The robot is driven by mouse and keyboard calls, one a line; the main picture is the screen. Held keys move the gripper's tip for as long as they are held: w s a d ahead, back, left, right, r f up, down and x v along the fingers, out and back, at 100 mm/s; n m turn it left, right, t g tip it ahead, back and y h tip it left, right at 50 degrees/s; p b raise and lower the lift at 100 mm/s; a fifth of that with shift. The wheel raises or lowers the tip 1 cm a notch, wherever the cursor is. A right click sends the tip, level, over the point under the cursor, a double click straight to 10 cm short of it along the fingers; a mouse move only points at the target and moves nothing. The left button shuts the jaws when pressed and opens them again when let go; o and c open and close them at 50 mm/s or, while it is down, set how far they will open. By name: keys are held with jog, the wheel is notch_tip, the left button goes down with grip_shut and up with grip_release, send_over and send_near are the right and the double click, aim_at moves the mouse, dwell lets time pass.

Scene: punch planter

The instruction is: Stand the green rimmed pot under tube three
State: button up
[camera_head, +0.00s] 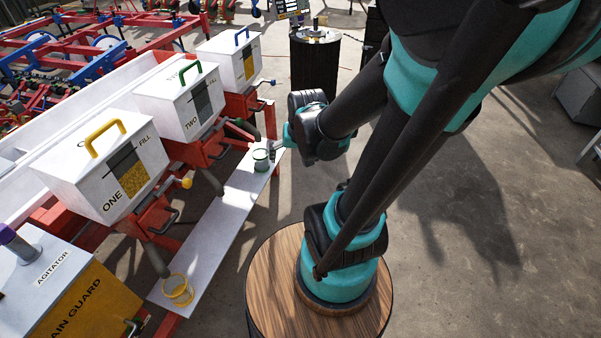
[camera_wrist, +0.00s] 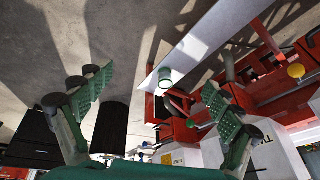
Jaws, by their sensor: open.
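The green rimmed pot (camera_head: 261,161) is a small pale pot standing upright on the far end of a white board (camera_head: 222,215). It also shows in the wrist view (camera_wrist: 166,79), between my open fingers in the picture. The hopper with the blue handle (camera_head: 230,62) stands beyond hopper TWO (camera_head: 182,102). I cannot clearly make out the third tube.
A yellow rimmed pot (camera_head: 178,290) stands at the board's near end, near the tube below hopper ONE (camera_head: 103,166). Red frame parts and levers crowd the board's left side. A dark drum (camera_head: 315,62) stands beyond my gripper. Open concrete floor lies right.

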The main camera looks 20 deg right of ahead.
jog(key=s+n, duration=0.1)
jog(key=s+f+n, duration=0.1)
jog(key=s, duration=0.3)
jog(key=shift+s+d+f+n, duration=0.15)
jog(key=shift+d+n, duration=0.1)
jog(key=shift+n, duration=0.15)
jog(key=shift+c, duration=0.6)
